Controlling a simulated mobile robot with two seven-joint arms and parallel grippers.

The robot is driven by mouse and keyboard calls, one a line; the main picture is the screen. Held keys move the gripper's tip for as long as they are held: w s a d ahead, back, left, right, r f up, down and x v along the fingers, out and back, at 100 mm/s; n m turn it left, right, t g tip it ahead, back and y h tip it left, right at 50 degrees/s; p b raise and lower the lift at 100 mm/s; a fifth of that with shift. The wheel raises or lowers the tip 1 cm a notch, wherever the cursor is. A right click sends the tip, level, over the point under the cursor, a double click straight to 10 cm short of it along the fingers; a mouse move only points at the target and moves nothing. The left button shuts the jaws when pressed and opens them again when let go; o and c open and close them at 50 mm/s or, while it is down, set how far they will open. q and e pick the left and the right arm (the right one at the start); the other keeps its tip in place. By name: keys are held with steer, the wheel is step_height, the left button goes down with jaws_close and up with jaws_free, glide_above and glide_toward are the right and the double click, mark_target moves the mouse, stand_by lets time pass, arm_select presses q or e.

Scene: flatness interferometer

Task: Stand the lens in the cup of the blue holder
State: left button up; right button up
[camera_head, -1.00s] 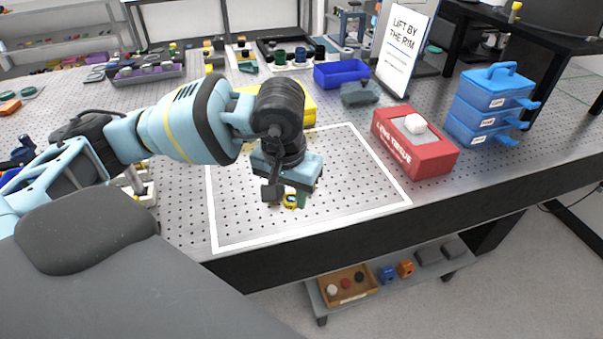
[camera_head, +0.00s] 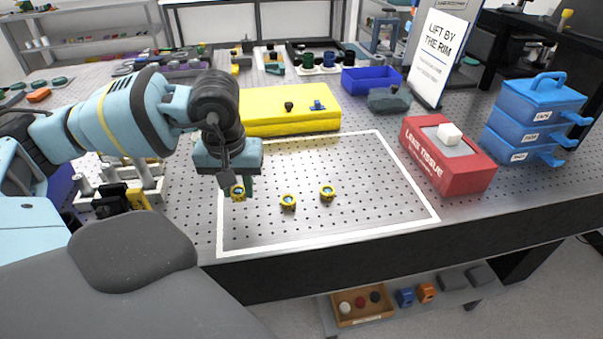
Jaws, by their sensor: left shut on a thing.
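My left gripper (camera_head: 236,187) points down over the left part of the white-outlined area on the perforated bench. It is shut on a small yellow-rimmed lens (camera_head: 238,193), which shows between the fingertips. I cannot tell whether the lens clears the bench surface. Two similar yellow-rimmed pieces stand to its right, one near (camera_head: 288,202) and one farther right (camera_head: 327,193). A small blue piece (camera_head: 318,104) sits on the yellow block (camera_head: 290,127) behind; it may be the blue holder, but its cup cannot be made out. My right gripper is out of view.
A black knob-like piece (camera_head: 289,106) is also on the yellow block. A red lens tissue box (camera_head: 447,164), blue drawers (camera_head: 530,120), an open blue bin (camera_head: 371,80) and a sign (camera_head: 440,55) stand right.

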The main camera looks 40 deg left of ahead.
arm_select(q)
steer(key=p, duration=0.1)
glide_above(291, 181)
steer(key=s, duration=0.2)
steer(key=shift+w+d+f, duration=0.1)
steer(key=shift+d+f, duration=0.05)
steer(key=shift+f, duration=0.4)
steer(key=shift+w+f, duration=0.1)
steer(key=shift+w, duration=0.2)
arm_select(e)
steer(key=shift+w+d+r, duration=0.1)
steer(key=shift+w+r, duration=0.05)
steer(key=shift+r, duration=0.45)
arm_select(q)
steer(key=shift+w, duration=0.3)
steer(key=shift+w+f, duration=0.1)
steer(key=shift+f, duration=0.25)
step_height(291, 181, down, 3)
steer(key=shift+r+p, duration=0.1)
steer(key=shift+p, duration=0.25)
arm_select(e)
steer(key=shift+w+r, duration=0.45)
